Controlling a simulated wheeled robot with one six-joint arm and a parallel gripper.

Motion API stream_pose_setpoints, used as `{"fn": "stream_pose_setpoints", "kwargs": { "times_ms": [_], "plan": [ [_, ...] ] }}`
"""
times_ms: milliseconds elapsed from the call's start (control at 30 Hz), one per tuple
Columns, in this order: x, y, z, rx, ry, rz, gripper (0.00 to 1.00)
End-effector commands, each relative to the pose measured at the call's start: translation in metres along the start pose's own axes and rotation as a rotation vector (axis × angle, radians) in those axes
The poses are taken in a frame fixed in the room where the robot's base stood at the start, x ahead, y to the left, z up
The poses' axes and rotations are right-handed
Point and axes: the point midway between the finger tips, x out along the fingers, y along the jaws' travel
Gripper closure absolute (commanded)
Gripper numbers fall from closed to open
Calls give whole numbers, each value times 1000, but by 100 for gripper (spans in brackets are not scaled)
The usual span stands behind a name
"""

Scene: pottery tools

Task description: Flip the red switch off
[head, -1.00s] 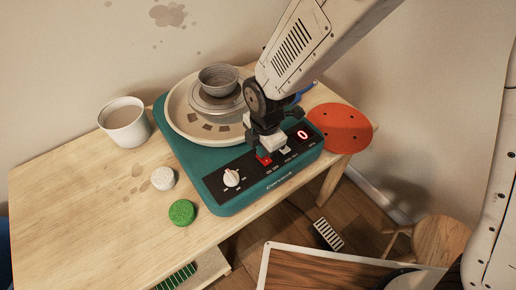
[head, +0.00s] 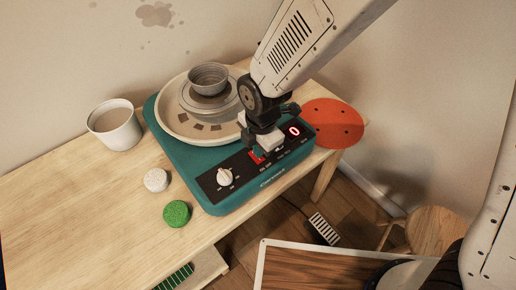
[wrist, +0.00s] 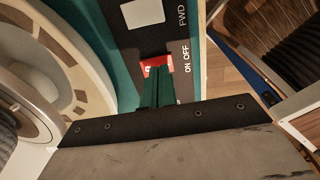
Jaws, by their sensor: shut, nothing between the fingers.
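The red switch (head: 257,157) is on the dark control panel of the teal pottery wheel (head: 215,203). In the wrist view the red switch (wrist: 154,62) is next to the "ON OFF" lettering, partly hidden behind my fingers. My gripper (head: 256,149) is shut and empty, with its fingertips right at the switch. In the wrist view my gripper's green fingers (wrist: 157,72) overlap the switch; whether they touch it I cannot tell. The switch's position is also unclear. The red display (head: 294,131) reads 0.
A white knob (head: 224,176) and a pale switch (head: 279,146) flank the red switch. A grey bowl (head: 209,77) stands on the wheel. A white cup (head: 115,124), white sponge (head: 156,180) and green sponge (head: 176,213) are left. An orange disc (head: 335,123) is right.

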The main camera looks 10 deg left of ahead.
Motion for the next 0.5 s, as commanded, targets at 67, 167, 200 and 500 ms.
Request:
{"fn": "stream_pose_setpoints", "kwargs": {
  "times_ms": [67,167,200,500],
  "plan": [
    [-13,1,0,0,0,5,100],
    [-35,0,0,-1,0,5,100],
    [-44,0,0,-1,0,6,100],
    [-108,-2,0,-1,0,4,100]
  ]
}}
